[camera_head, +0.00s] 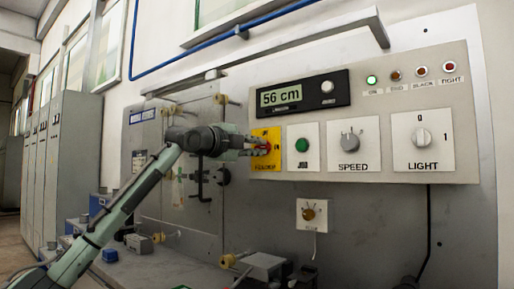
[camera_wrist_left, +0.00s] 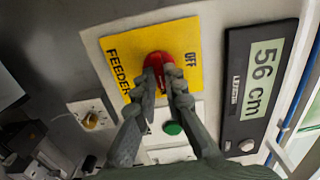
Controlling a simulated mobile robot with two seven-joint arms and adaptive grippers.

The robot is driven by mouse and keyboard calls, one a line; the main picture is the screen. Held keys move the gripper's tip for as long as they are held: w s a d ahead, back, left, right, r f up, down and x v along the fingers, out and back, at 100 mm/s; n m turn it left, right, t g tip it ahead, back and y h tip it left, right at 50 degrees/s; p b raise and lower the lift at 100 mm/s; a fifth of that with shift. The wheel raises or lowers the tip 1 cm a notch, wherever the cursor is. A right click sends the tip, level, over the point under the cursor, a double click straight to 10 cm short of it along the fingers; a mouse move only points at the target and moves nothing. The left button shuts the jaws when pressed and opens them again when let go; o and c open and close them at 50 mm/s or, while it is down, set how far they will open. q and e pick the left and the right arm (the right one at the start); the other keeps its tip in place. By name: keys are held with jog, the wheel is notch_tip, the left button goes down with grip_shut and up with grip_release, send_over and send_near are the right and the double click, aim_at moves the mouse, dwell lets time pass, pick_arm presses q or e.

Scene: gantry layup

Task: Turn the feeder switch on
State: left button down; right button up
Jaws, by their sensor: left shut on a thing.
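The feeder switch is a red knob (camera_wrist_left: 157,61) on a yellow plate (camera_head: 273,163) marked FEEDER, at the left end of the control panel. In the left wrist view the yellow plate (camera_wrist_left: 120,47) shows the word OFF beside the knob. My left gripper (camera_head: 263,147) reaches the knob from the left. In the left wrist view the fingers of my left gripper (camera_wrist_left: 163,82) are shut on the knob, one on each side. The fingers hide part of the knob, and I cannot tell exactly which mark it points to. My right gripper is not in view.
Right of the switch are a green button (camera_head: 302,145), the SPEED knob (camera_head: 350,141) and the LIGHT knob (camera_head: 421,138). The display (camera_head: 282,96) above reads 56 cm. A small brass knob (camera_head: 309,213) sits below the panel. A lamp (camera_head: 371,80) at the top glows green.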

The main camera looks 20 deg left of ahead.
pick_arm(q)
jog(key=shift+f, duration=0.1)
dwell(0.4)
jog(key=c, duration=1.6)
grip_release()
jog(key=v, duration=1.2)
